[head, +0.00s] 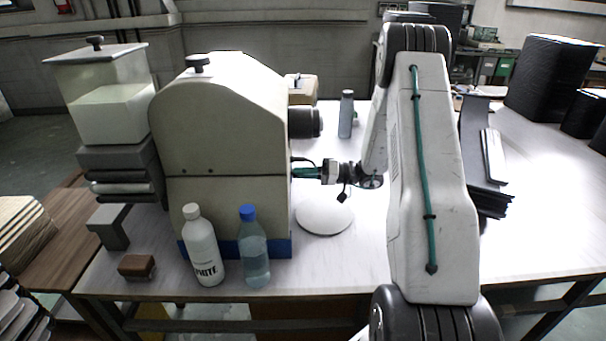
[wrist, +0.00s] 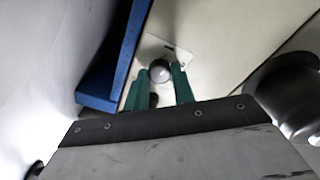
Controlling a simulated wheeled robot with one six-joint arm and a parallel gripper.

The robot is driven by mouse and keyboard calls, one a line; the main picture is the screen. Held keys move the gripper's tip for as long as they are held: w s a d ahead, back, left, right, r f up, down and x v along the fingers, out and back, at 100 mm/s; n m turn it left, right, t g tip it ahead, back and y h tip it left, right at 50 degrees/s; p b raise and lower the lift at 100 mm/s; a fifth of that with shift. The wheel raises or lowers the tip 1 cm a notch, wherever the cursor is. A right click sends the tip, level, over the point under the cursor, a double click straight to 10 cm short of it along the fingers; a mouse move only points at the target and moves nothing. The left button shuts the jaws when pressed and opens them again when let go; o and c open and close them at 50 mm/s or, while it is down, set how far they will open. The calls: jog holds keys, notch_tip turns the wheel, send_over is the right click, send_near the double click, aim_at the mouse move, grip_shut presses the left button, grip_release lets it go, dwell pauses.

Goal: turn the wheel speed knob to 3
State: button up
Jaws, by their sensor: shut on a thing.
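The wheel speed knob (wrist: 160,72) is a small round grey knob on a pale plate (wrist: 150,48) on the machine's side. The cream machine (head: 222,120) stands on the table at left of centre in the head view. My gripper (head: 297,172) reaches its right side from the right. In the wrist view the green fingers of my gripper (wrist: 161,80) are shut on the knob, one on each side. The plate's marks are too small to read, so I cannot tell the knob's setting. The knob is hidden in the head view.
A white bottle (head: 203,250) and a blue-capped bottle (head: 253,255) stand in front of the machine. A dark cylinder (head: 305,122) juts out above my gripper. A white round disc (head: 324,218) lies below it. A grey bottle (head: 346,115) stands behind.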

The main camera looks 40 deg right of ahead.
jog(key=m+g, duration=0.1)
jog(key=m, duration=2)
jog(key=shift+w+d, duration=0.1)
jog(key=shift+m, duration=0.3)
dwell(0.3)
jog(key=o, duration=1)
jog(key=shift+g, duration=0.3)
jog(key=v, duration=0.7)
jog(key=shift+s+d, duration=0.2)
jog(key=shift+d, duration=0.15)
